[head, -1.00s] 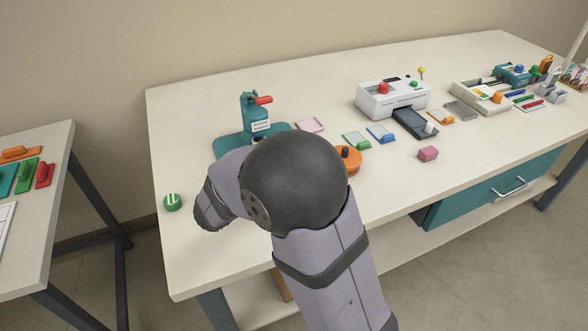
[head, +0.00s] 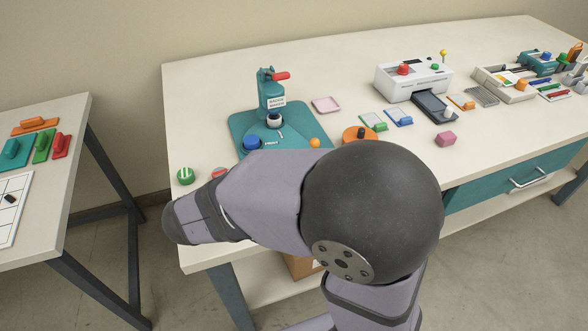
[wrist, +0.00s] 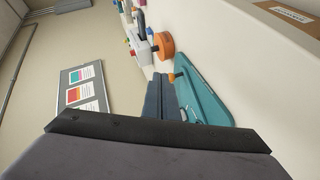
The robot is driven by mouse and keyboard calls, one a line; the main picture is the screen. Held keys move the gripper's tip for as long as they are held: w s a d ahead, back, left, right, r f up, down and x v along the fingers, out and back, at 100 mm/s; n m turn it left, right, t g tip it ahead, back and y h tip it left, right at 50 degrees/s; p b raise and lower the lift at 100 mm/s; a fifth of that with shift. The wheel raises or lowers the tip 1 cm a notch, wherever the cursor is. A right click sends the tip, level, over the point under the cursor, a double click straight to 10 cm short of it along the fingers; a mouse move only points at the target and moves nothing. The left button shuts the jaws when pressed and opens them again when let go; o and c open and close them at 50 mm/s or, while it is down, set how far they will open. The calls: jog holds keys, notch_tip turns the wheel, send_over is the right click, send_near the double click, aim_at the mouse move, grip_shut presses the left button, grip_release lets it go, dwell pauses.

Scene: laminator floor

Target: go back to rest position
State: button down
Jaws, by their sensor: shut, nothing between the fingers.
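My arm fills the lower middle of the head view, with its large dark joint in front of the workbench (head: 480,150). My gripper is not clearly visible there. In the wrist view, which is turned sideways, my gripper (wrist: 165,84) shows as two dark fingers lying together with nothing seen between them. Beyond the fingers is the teal base of the badge press (wrist: 205,95). The badge press (head: 272,93) stands upright at the bench's left part, with a red handle.
A green round badge (head: 186,176) lies near the bench's left edge. The white laminator (head: 395,80) stands farther back. A side table (head: 75,125) is at left.

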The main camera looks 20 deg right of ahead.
jog(key=shift+s+a+r, duration=0.25)
jog(key=shift+s, duration=0.4)
jog(key=s+d+f+g+y+p, duration=0.4)
jog(key=s+g+y+p, duration=0.1)
jog(key=s+g+p, duration=0.3)
jog(key=s+a+m+y+p, duration=0.2)
jog(key=s+a+y+p, duration=0.1)
jog(key=a+y+p, duration=0.2)
jog(key=shift+a+r+t+y+p, duration=0.35)
jog(key=shift+y+p, duration=0.3)
jog(key=shift+y, duration=0.45)
